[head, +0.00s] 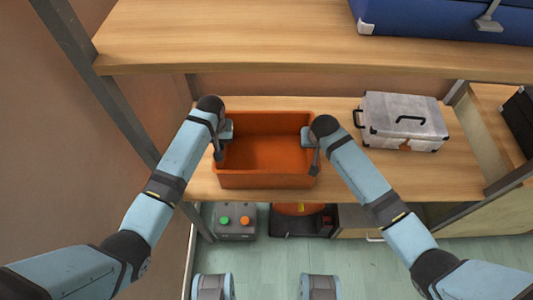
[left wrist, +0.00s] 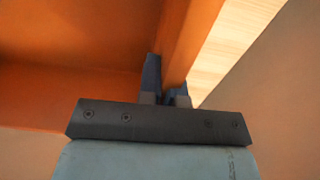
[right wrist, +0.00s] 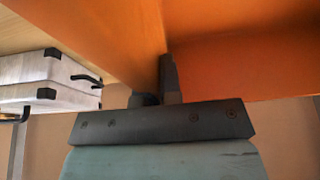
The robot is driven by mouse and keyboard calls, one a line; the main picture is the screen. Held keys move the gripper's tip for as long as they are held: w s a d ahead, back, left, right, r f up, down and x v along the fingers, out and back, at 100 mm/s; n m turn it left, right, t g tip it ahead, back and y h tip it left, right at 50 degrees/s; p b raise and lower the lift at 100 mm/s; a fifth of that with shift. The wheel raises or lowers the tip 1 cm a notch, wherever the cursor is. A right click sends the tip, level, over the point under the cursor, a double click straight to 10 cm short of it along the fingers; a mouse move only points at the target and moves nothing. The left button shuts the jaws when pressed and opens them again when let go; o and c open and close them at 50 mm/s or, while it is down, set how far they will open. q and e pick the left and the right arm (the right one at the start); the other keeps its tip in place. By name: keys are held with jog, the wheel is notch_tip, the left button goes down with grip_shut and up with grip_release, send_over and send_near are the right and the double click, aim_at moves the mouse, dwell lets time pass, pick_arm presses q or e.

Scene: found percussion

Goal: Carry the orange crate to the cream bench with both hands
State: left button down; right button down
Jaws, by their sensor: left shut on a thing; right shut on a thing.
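The orange crate (head: 265,180) is on the wooden shelf, below a higher shelf. It looks empty and upright. My left gripper (head: 222,140) is shut on its left wall; in the left wrist view the fingers (left wrist: 165,90) straddle the orange wall (left wrist: 185,40). My right gripper (head: 312,145) is shut on the right wall; in the right wrist view the fingers (right wrist: 158,88) straddle that wall (right wrist: 135,45). I cannot tell whether the crate touches the shelf. I make out no cream bench in these views.
A silver case (head: 402,122) stands right of the crate on the same shelf (head: 350,180). The upper shelf (head: 240,40) overhangs behind, with a blue case (head: 440,20) on it. A grey box with buttons (head: 235,228) is below. A metal post (head: 120,115) rises at left.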

pick_arm(q)
jog(key=shift+r, duration=0.2)
pick_arm(e)
jog(key=shift+r, duration=0.2)
